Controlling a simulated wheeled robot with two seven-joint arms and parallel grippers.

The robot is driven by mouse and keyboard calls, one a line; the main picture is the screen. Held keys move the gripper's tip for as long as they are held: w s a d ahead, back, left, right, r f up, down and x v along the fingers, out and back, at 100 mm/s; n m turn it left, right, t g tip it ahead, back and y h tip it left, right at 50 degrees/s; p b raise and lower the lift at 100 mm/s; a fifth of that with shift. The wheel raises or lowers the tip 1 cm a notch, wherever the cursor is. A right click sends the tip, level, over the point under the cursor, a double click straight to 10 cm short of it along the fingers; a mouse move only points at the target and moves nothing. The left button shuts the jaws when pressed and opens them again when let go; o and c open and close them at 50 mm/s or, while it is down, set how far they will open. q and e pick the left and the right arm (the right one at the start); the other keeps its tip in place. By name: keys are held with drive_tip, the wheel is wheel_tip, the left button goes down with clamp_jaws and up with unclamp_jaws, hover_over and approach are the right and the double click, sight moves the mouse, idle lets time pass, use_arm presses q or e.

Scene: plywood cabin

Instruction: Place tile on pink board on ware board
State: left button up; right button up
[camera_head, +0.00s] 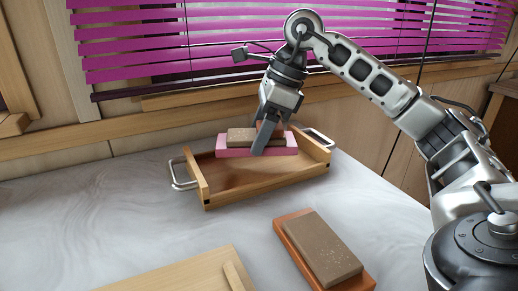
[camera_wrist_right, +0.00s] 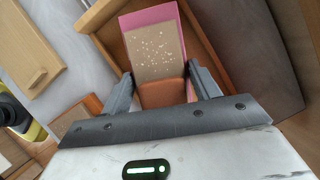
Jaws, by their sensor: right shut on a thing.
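A pink board (camera_head: 222,151) lies in a wooden tray at the back of the table. A flat speckled grey-brown tile (camera_head: 241,138) rests on it; both show in the wrist view, the tile (camera_wrist_right: 157,52) and the pink board (camera_wrist_right: 182,32). My right gripper (camera_head: 264,138) reaches down over the pink board's right half. It is shut on an orange-brown tile (camera_wrist_right: 163,93), beside or partly over the speckled one; I cannot tell if it touches the board. A pale wooden board with a raised cleat, probably the ware board (camera_head: 190,274), lies at the front left. My left gripper is not in view.
The wooden tray (camera_head: 204,186) has metal handles at both ends and raised end walls. An orange board (camera_head: 291,247) with a brown slab (camera_head: 325,248) lies front right. Pink blinds (camera_head: 130,45) hang behind.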

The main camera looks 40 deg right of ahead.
drive_tip(key=f, duration=0.3)
drive_tip(key=shift+w+d+f+b, duration=0.25)
drive_tip(key=shift+w+d+b, duration=0.05)
drive_tip(key=shift+w+b, duration=0.1)
drive_tip(key=shift+f, duration=0.2)
drive_tip(key=shift+f, duration=0.1)
drive_tip(key=shift+f, duration=0.15)
drive_tip(key=o, duration=1.1)
drive_tip(key=shift+s, duration=0.1)
drive_tip(key=shift+r, duration=0.6)
drive_tip(key=p+v, duration=0.2)
drive_tip(key=v, duration=0.9)
drive_tip(key=shift+s+d+r, duration=0.1)
drive_tip(key=shift+s, duration=0.05)
